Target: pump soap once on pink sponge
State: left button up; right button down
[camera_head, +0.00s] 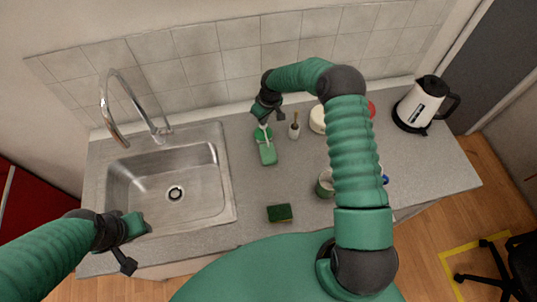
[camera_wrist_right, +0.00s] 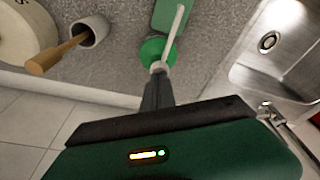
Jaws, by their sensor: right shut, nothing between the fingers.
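A green soap bottle (camera_head: 268,153) with a pale pump spout stands on the counter right of the sink. It also shows at the top of the right wrist view (camera_wrist_right: 170,14), with its round green collar and white spout. My right gripper (camera_head: 265,117) is shut and empty, with its fingertips at the pump top; I cannot tell whether they touch it. A small sponge (camera_head: 280,213) lies near the counter's front edge; its visible top is dark green, and no pink shows. My left gripper (camera_head: 128,250) is over the sink's front left edge, and its jaw opening is unclear.
The steel sink (camera_head: 228,190) with a tall faucet (camera_head: 110,100) is at left. A brush in a small holder (camera_head: 294,131) stands right of the bottle. A white roll (camera_head: 317,119), a green can (camera_head: 325,185) and a kettle (camera_head: 420,103) are farther right.

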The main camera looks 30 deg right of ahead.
jog(key=shift+s+f, duration=0.15)
jog(key=shift+w+p+v, duration=0.2)
jog(key=shift+p+v, duration=0.45)
jog(key=shift+v, duration=0.4)
jog(key=shift+r, duration=0.3)
jog(key=shift+w, duration=0.15)
jog(key=w+p+v, duration=0.1)
jog(key=p+v, duration=0.2)
jog(key=v, duration=0.3)
jog(key=shift+a, duration=0.2)
jog(key=shift+w+r, duration=0.1)
jog(key=shift+w, duration=0.05)
